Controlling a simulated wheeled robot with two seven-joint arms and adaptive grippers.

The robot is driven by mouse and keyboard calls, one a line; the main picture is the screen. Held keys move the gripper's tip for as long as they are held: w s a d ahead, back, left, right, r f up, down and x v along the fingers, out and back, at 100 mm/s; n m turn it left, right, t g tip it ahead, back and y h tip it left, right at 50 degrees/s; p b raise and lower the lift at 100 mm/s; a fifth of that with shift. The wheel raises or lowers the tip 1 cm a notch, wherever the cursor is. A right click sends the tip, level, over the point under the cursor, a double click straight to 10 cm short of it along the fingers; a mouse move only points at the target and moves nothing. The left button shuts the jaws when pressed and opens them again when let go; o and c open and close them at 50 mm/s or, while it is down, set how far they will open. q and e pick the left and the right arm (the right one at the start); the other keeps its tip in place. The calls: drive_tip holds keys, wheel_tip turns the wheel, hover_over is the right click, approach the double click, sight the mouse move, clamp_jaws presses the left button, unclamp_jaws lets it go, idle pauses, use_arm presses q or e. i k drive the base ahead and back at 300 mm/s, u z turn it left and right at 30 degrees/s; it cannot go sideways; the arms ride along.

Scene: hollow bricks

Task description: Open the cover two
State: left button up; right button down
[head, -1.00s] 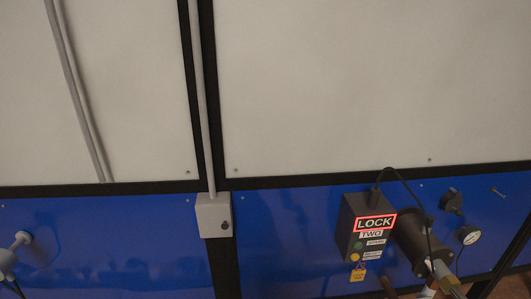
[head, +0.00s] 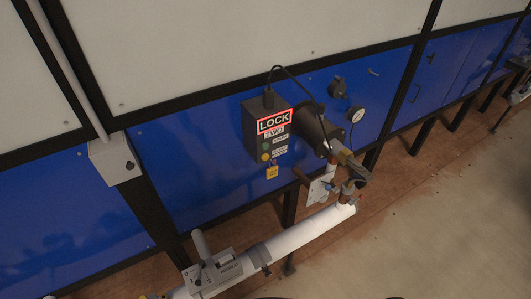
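A dark control box (head: 265,128) is fixed to the blue panel in the head view. It carries a lit red sign reading LOCK (head: 274,122) with a label TWO (head: 274,132) below it. Under these are a green button (head: 265,146), a yellow button (head: 265,157) and a hanging yellow tag (head: 272,172). A black cylinder (head: 312,128) stands out from the panel just right of the box. I cannot tell which part is the cover. Neither of my grippers is in view.
A white pipe (head: 300,234) with a grey lever unit (head: 209,268) runs low in front of the panel. A gauge (head: 356,115) and black knob (head: 338,88) sit right of the cylinder. A grey box (head: 114,158) is at left. Open floor (head: 440,215) lies at lower right.

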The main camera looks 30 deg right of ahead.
sight(340, 91)
drive_tip(key=z, duration=1.6)
drive_tip(key=i, duration=0.3)
